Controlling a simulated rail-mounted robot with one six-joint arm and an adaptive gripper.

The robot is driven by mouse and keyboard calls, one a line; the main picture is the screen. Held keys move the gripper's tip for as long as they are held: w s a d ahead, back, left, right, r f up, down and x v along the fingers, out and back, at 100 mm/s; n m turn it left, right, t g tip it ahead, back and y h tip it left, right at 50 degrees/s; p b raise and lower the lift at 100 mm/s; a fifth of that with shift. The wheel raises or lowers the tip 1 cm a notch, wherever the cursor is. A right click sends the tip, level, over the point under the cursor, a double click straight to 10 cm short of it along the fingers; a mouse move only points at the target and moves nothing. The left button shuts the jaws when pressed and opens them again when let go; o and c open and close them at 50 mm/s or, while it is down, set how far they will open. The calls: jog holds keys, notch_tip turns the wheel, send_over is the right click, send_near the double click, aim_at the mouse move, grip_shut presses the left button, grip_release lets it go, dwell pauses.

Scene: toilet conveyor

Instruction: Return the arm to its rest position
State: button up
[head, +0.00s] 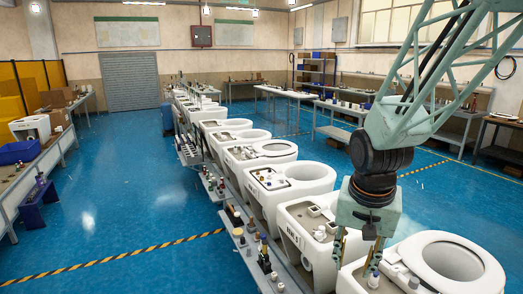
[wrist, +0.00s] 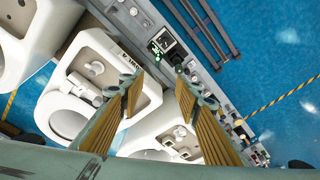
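My gripper (head: 356,262) hangs from my green lattice arm at the right of the head view. It points down over the near end of the row of toilets, in front of a white toilet (head: 437,262) at the lower right. In the wrist view my gripper (wrist: 159,80) shows two fingers with ribbed, tan pads, spread apart. Nothing is held between them; a toilet with an open tank top (wrist: 108,62) lies below. The head view does not clearly show whether the fingertips touch anything.
A conveyor line of several toilets (head: 300,176) runs toward the back. A narrow parts rail (head: 232,216) with small fittings and bottles runs along its left. Benches stand at the right wall, and a bench with a blue bin (head: 18,152) stands at left. Blue floor (head: 135,195) is open left of the line.

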jog(key=s+a+r+n+t+b, duration=0.1)
jog(key=s+r, duration=0.5)
jog(key=s, duration=0.7)
jog(key=s+a+r+n+t+b, duration=0.1)
jog(key=s+r+n+b, duration=0.3)
jog(key=s, duration=0.9)
jog(key=shift+s+r+y+b, duration=0.3)
jog(key=shift+s+r+y, duration=0.1)
jog(key=shift+r, duration=0.45)
